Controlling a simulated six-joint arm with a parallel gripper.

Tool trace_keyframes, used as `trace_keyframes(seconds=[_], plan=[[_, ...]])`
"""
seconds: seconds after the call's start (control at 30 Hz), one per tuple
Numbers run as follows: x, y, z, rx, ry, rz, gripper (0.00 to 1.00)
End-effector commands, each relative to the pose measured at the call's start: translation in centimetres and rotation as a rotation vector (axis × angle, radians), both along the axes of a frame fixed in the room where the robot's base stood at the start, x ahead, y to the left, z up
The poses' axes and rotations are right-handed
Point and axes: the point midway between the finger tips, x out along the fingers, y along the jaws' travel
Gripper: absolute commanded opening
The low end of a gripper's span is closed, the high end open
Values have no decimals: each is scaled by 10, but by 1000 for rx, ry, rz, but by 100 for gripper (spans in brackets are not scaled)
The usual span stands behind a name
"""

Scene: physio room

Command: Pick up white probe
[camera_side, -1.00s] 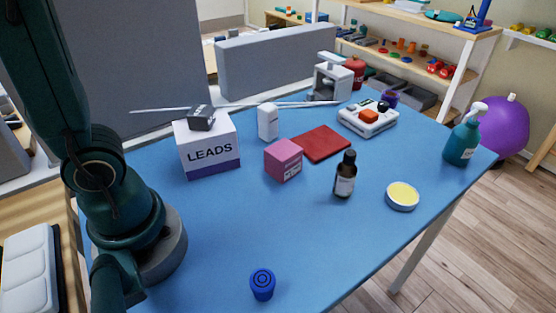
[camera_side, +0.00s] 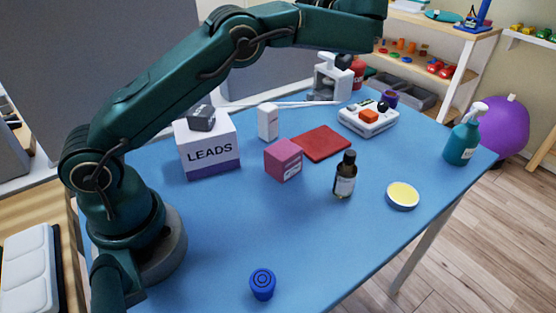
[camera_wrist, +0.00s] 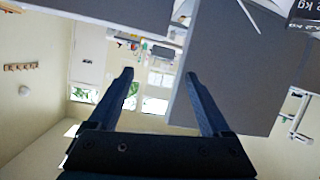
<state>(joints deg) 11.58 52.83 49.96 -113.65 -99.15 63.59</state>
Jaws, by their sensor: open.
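I cannot make out for certain which thing is the white probe. In the side view, a white stand-like device (camera_side: 333,80) is at the back of the blue table.
The front middle is clear.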

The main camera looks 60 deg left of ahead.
Motion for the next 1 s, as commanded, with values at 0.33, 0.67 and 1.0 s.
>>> trace_keyframes(seconds=[0.33, 0.67, 1.0], plan=[[-26, -10, -52, -55, 149, 119, 82], [-27, -10, -140, -53, 149, 117, 82], [-26, -8, -188, -54, 141, 119, 82]])
